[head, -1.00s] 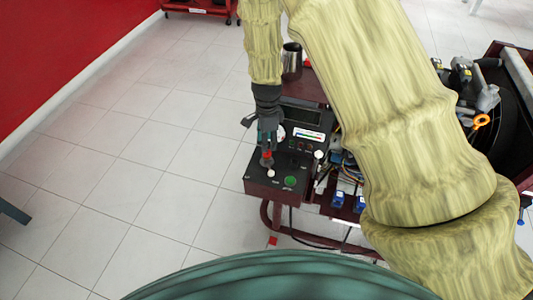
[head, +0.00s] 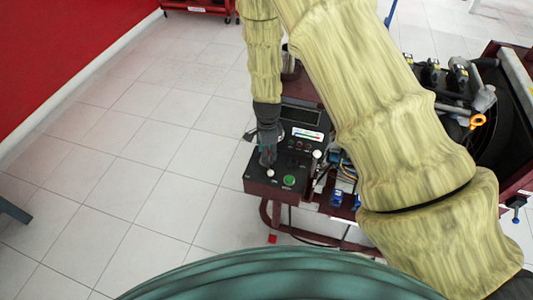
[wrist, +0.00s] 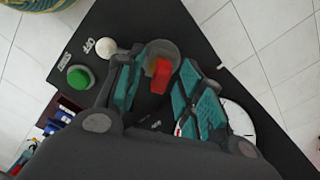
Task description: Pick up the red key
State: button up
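The red key (wrist: 160,75) stands in a round grey switch on the black top of a control panel (head: 258,183). In the wrist view it lies between the two teal fingers of my gripper (wrist: 162,66), nearer the left finger, with gaps on both sides. My gripper is open and low over the panel. In the head view my gripper (head: 268,157) points down at the panel and the key is hidden behind it.
A white knob (wrist: 106,48) and a green button (wrist: 80,77) sit left of the key in the wrist view. A white round gauge (wrist: 238,118) is right of the fingers. An engine trainer (head: 480,100) stands to the right. Tiled floor (head: 130,190) is open at left.

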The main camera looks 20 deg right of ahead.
grip_shut()
dwell(0.3)
